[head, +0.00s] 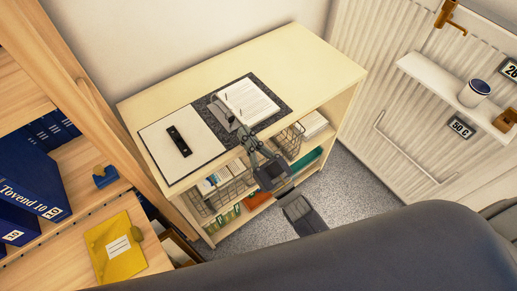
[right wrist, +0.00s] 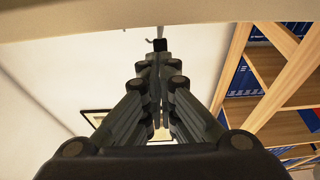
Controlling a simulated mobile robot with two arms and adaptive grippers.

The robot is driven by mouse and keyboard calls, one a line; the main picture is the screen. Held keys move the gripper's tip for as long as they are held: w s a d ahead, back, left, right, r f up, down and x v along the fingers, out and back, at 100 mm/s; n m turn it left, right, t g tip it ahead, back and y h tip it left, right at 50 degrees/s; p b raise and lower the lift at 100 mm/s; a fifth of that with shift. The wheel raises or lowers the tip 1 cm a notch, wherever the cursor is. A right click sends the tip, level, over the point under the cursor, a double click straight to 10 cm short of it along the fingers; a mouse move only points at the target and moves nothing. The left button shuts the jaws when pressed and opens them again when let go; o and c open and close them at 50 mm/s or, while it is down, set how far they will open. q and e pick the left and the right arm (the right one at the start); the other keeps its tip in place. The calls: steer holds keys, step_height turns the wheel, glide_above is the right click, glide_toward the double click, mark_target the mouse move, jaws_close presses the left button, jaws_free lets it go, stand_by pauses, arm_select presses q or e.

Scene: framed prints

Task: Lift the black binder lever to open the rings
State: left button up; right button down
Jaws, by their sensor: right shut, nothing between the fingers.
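An open binder (head: 160,129) lies on top of a low pale cabinet, its bare inner cover to the left and a stack of printed pages (head: 250,103) to the right. Its metal ring mechanism (head: 222,113) sits at the left of the pages. My right gripper (head: 241,130) reaches over the front edge, shut and empty, with its tips near the mechanism. In the right wrist view the closed fingertips (right wrist: 158,60) are just short of a small black end piece (right wrist: 161,44), probably the lever; contact cannot be told. My left gripper is not in view.
A wooden shelf with blue binders (head: 30,185) stands left. The cabinet top (head: 290,55) behind is clear.

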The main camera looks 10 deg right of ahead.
mark_target(231, 122)
steer(key=shift+p+x, duration=0.3)
steer(key=shift+x, duration=1.4)
steer(key=shift+w+r, duration=0.2)
steer(key=shift+r, duration=0.1)
steer(key=p, duration=0.3)
steer(key=shift+w+a+r+g, duration=0.15)
steer(key=shift+w+r+g, duration=0.1)
steer(key=shift+r+g, duration=0.1)
steer(key=shift+w, duration=0.1)
steer(key=shift+w+a, duration=0.1)
steer(key=shift+w, duration=0.15)
steer(key=shift+f, duration=0.1)
